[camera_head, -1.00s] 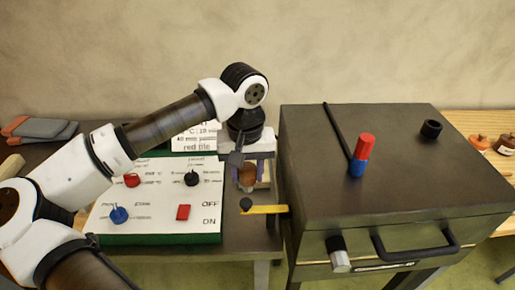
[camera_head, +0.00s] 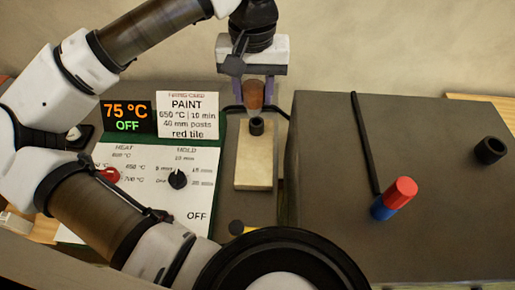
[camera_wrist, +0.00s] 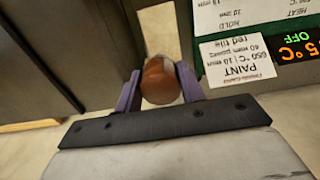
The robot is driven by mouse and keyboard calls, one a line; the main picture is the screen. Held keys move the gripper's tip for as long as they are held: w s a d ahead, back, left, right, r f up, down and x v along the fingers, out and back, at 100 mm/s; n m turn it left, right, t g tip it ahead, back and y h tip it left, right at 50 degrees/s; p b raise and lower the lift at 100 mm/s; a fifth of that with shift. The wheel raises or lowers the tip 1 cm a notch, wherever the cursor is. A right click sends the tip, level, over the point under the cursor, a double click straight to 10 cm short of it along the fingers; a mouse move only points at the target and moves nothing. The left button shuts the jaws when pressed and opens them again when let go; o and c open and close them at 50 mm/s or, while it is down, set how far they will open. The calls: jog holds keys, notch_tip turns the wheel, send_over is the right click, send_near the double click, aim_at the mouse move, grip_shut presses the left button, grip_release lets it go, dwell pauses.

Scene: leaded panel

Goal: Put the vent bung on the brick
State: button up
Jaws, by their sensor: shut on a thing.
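My gripper (camera_head: 254,88) is shut on a rounded reddish-brown piece, which I take to be the vent bung (camera_head: 254,97). In the wrist view the bung (camera_wrist: 160,82) sits between the purple fingers. The pale cream brick (camera_head: 254,165) lies on the dark table between the control panel and the kiln box. A short black cylinder (camera_head: 257,127) shows at the brick's far end, just below the bung. I cannot tell whether it is part of the bung or whether it touches the brick. The brick (camera_wrist: 158,28) is partly hidden behind the bung in the wrist view.
The dark kiln box (camera_head: 330,150) stands close on the right, bearing a red-and-blue cylinder (camera_head: 394,198), a black rod (camera_head: 365,140) and a black ring (camera_head: 490,150). The control panel (camera_head: 150,180) with knobs and a firing card (camera_head: 184,115) is on the left.

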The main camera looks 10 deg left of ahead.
aim_at(254, 114)
jog(key=shift+s+f+b, duration=0.1)
jog(key=shift+f+b, duration=2.55)
jog(key=shift+f, duration=7)
jog(key=shift+f+b, duration=0.2)
jog(key=shift+b, duration=0.15)
jog(key=o, duration=1.1)
jog(key=shift+o, duration=0.2)
jog(key=shift+r, duration=0.1)
notch_tip(254, 114, up, 12)
jog(key=p, duration=0.6)
jog(key=shift+r, duration=0.15)
